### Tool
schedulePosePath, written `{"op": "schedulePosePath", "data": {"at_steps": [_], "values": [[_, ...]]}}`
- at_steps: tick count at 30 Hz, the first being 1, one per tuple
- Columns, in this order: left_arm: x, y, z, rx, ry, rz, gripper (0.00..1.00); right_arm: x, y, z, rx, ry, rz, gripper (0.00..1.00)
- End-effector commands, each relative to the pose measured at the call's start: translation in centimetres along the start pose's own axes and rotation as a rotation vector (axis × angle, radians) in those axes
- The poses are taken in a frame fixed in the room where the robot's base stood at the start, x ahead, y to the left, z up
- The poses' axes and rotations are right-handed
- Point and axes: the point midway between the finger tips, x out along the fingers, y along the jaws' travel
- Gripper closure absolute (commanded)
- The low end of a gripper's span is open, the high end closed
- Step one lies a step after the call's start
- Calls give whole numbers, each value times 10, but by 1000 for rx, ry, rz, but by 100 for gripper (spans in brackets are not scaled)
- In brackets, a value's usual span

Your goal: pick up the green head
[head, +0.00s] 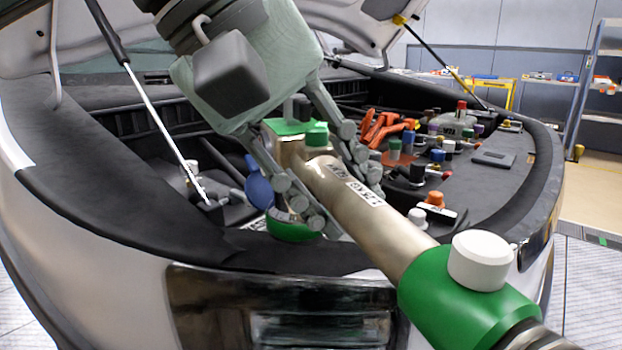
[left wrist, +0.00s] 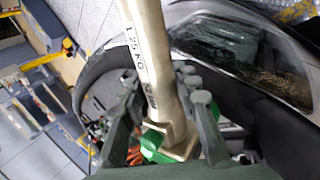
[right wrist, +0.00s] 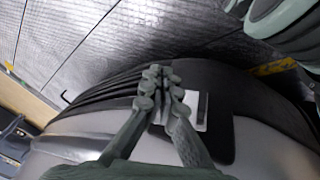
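The green head is a long beige tube with green end parts. In the head view its near green end (head: 455,300), with a white knob, juts toward me. Its far beige block with green parts (head: 290,127) is over the engine bay. My left gripper (head: 343,200) comes from above. Its fingers lie on both sides of the tube, close against it. The left wrist view shows the tube (left wrist: 150,45) between the fingers, partly hidden by them. In the right wrist view my right gripper (right wrist: 162,75) is shut and empty, away from the green head.
The open car's engine bay holds several coloured caps, orange parts (head: 382,128) and a bottle with a red cap (head: 461,110). A hood strut (head: 165,135) rises on the left. The car's front edge runs below. In the right wrist view the grey floor (right wrist: 60,35) is clear.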

Motion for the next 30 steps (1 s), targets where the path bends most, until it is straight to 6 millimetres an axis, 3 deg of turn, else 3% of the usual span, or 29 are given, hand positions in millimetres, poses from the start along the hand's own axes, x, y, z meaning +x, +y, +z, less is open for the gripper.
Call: {"op": "schedulePosePath", "data": {"at_steps": [1, 6, 24, 30], "values": [[0, 0, 0, 0, 0, 0, 79, 0, 0, 0, 0, 0, 0, 100], [0, 0, 0, -1, 0, 0, 100, 0, 0, 0, 0, 0, 0, 100], [-3, 3, -1, 1, 4, 9, 100, 0, 0, 0, 0, 0, 0, 100], [-18, 13, -1, 1, 3, 8, 100, -1, 0, -2, 0, 3, 0, 100]]}}
